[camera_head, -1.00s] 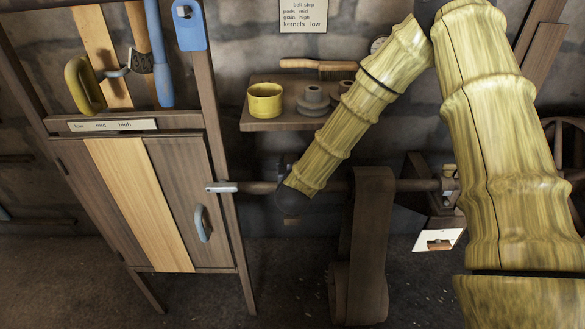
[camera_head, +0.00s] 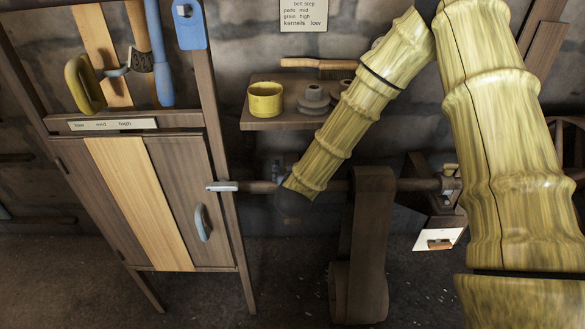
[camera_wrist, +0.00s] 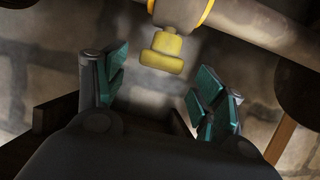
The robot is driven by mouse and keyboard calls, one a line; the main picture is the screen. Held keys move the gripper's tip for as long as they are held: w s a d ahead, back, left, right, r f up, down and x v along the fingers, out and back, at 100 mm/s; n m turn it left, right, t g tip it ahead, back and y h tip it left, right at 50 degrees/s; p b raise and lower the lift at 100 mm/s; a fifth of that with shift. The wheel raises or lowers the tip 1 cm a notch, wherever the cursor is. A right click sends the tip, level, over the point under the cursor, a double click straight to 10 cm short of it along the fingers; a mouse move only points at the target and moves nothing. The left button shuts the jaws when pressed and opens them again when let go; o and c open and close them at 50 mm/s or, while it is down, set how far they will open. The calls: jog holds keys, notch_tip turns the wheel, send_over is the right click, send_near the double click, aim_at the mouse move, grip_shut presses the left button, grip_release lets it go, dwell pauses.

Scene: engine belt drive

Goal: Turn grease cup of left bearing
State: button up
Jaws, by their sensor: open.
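The grease cup (camera_wrist: 162,53), a small brass knob with a stepped T-like shape, shows in the wrist view. My gripper (camera_wrist: 160,80) is open, with teal pads on either side. The cup lies just beyond the fingertips, roughly between them and apart from both. Nothing is between the pads. In the head view my gripper is a dark shape at the end of my arm by the left part of the shaft (camera_head: 335,186); the cup cannot be made out there.
A broad brown belt (camera_head: 371,225) hangs from the shaft right of my gripper. The right bearing (camera_head: 450,184) is farther right. A wooden cabinet (camera_head: 150,200) stands left. Above, a shelf (camera_head: 275,125) holds a yellow cup (camera_head: 265,99) and grey stepped pulleys (camera_head: 313,98).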

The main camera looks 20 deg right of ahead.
jog(key=v, duration=0.9)
jog(key=shift+s, duration=0.35)
jog(key=s+f+n+g+y, duration=0.15)
jog(key=s+f+g, duration=0.35)
jog(key=s+f, duration=0.85)
jog(key=s+f+n+g+y, duration=0.1)
jog(key=s+f+g+y, duration=0.25)
jog(key=s+f, duration=1)
jog(key=s+d+f+g+h, duration=0.1)
jog(key=s+d+f+g, duration=0.2)
jog(key=s+f+g, duration=0.55)
notch_tip(320, 180, up, 16)
jog(key=s+t+p, duration=0.1)
jog(key=t+p, duration=0.3)
jog(key=p, duration=1.1)
jog(key=shift+s, duration=0.3)
